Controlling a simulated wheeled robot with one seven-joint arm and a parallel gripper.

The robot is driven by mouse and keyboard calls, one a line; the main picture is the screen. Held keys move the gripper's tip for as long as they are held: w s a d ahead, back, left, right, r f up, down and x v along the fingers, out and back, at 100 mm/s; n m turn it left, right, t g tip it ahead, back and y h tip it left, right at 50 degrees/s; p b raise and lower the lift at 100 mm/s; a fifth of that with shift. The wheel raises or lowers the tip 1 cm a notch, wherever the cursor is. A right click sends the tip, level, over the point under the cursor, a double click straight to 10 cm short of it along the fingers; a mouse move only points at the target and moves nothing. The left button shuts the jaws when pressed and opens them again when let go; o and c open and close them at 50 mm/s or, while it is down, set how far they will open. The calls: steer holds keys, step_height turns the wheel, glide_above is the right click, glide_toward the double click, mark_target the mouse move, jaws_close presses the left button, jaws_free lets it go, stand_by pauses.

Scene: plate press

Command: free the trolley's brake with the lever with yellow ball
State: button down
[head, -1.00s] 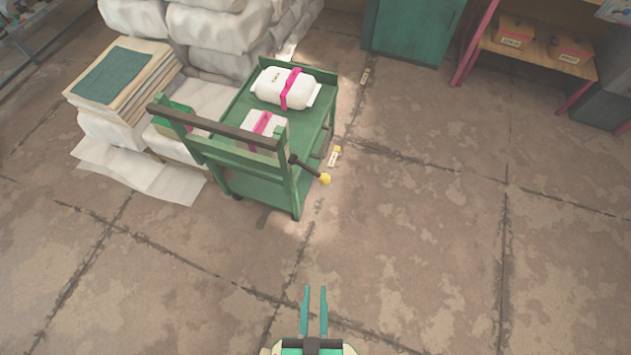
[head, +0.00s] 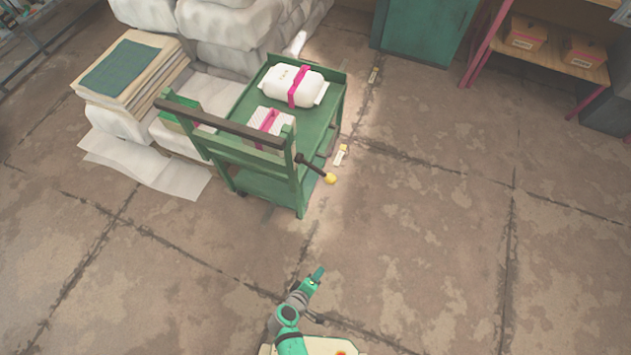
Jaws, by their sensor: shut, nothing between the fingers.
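The green trolley (head: 300,180) stands at the picture's centre, with a dark push bar (head: 218,122) across its near side. The lever with yellow ball (head: 316,169) sticks out from the trolley's right side; its dark rod slants down to the right and ends in the yellow ball (head: 330,178). My gripper (head: 319,271) is below the lever in the picture, over the floor and clear of the trolley. It is shut and empty, and touches nothing. Its fingers point up and slightly right. The brake itself is not clearly visible.
On the trolley lie a white bundle with a pink strap (head: 293,86) and a smaller strapped pack (head: 270,130). Stacked boards and sheets (head: 128,70) stand to the left. A small tag (head: 341,155) lies near the lever. The floor to the right is clear.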

mark_target(318, 170)
steer(key=w+a+r+n+t+h, duration=0.2)
steer(key=w+a+r+h, duration=0.15)
steer(key=w, duration=0.45)
steer(key=w+a+r+n+t+h, duration=0.15)
steer(key=w+r, duration=0.25)
steer(key=w, duration=0.4)
steer(key=w+a+r+t+h, duration=0.3)
steer(key=w+a+r, duration=0.1)
steer(key=a+r, duration=0.3)
steer(key=shift+r+t, duration=0.35)
steer(key=shift+r, duration=0.35)
steer(key=shift+n, duration=0.25)
steer(key=w+d+r, duration=0.3)
steer(key=w+d, duration=0.2)
steer(key=d, duration=0.4)
steer(key=shift+w+r, duration=0.25)
steer(key=shift+w, duration=0.15)
steer(key=shift+d, duration=0.1)
